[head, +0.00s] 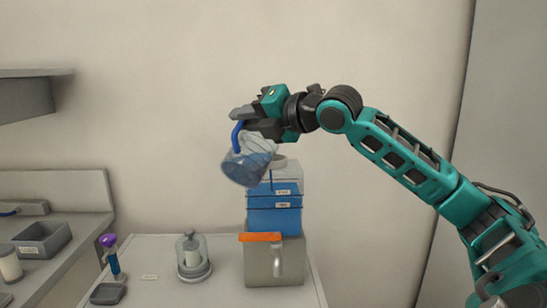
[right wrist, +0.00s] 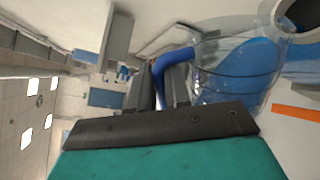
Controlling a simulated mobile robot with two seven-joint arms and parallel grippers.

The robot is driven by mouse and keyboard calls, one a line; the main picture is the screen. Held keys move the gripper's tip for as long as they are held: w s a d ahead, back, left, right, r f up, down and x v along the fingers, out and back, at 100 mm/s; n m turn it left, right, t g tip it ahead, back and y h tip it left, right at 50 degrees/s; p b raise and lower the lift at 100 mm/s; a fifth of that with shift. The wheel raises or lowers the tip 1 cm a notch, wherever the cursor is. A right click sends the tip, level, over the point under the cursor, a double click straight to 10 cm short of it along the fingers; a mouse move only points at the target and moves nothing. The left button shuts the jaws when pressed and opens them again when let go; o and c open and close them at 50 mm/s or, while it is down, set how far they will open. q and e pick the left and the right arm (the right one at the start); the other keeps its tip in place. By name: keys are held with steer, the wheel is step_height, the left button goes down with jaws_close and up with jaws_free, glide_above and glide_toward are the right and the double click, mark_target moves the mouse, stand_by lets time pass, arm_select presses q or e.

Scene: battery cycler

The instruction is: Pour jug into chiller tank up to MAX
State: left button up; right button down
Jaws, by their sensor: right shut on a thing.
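The clear jug (head: 243,168) with a blue handle (head: 237,136) is held tilted above the chiller tank, with blue liquid in it. My right gripper (head: 246,125) is shut on the handle; the jug also shows in the right wrist view (right wrist: 240,65). The clear chiller tank (head: 290,171) stands under the jug's right side, with blue liquid inside. A thin blue stream (head: 271,180) appears to run down from the jug's lip to the tank. The liquid surface looks near or slightly above the upper label (head: 283,192); the lettering is too small to read. My left gripper is out of view.
The tank sits on a grey chiller base (head: 258,266) with an orange bar (head: 260,237). A grey bin (head: 42,240) is on the left counter.

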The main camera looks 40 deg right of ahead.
steer(key=shift+w+d+r+m+p, duration=0.15)
steer(key=shift+d+r+m+p, duration=0.35)
steer(key=shift+r, duration=0.1)
stand_by(1.3)
